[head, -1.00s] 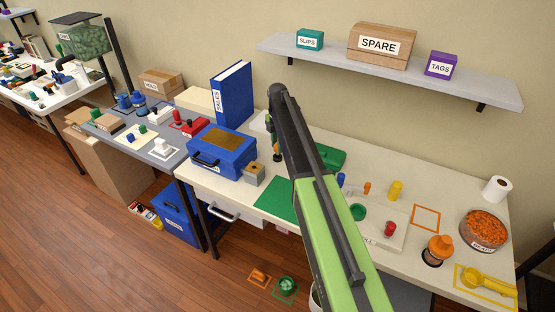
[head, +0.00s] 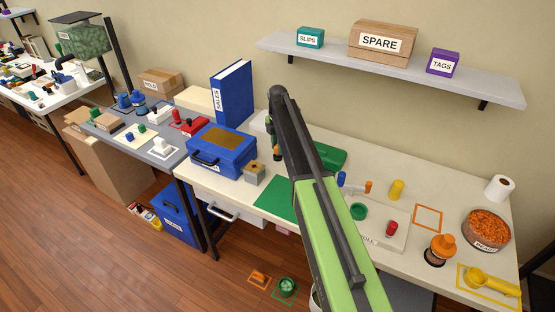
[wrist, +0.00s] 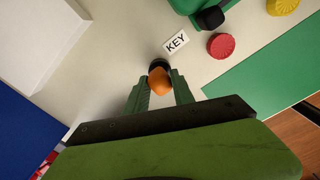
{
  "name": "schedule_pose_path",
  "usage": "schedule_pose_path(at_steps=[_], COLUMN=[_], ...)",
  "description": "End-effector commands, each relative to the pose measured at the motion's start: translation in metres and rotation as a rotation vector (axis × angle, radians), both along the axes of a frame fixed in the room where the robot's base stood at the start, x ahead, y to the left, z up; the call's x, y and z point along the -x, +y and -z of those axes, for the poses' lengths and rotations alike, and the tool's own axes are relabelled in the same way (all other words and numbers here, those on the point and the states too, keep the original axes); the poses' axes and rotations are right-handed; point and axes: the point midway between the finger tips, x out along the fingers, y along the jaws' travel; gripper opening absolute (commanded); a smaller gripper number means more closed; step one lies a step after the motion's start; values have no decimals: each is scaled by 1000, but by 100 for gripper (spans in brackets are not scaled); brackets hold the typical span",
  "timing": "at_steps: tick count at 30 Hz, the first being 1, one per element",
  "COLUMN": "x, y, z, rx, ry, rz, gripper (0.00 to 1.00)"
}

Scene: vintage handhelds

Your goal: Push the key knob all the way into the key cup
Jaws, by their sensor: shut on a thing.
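The orange key knob (wrist: 160,84) is between the green fingers of my gripper (wrist: 160,88) in the wrist view, and the gripper is shut on it. The dark round key cup (wrist: 158,64) shows just beyond the knob, partly hidden by it. The knob overlaps the cup's rim in this view; I cannot tell how deep it sits. A white KEY label (wrist: 176,41) lies on the table beside the cup. In the head view my gripper (head: 276,150) is small beside my arm, with a bit of orange at its tip; the cup is not clear there.
A red disc (wrist: 221,45), a yellow disc (wrist: 283,5) and a green case with a black part (wrist: 210,17) lie near the cup. A green mat (wrist: 270,85) is to the right. A blue box (head: 222,150) and a small grey block (head: 254,174) stand left of the gripper.

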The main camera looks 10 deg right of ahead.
Motion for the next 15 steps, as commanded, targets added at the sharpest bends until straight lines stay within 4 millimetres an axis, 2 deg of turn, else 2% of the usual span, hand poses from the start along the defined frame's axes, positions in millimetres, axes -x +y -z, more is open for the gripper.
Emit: schedule_pose_path(at_steps=[15], x=[0], y=[0], z=[8], rx=[0], ry=[0], rz=[0], gripper=[0])
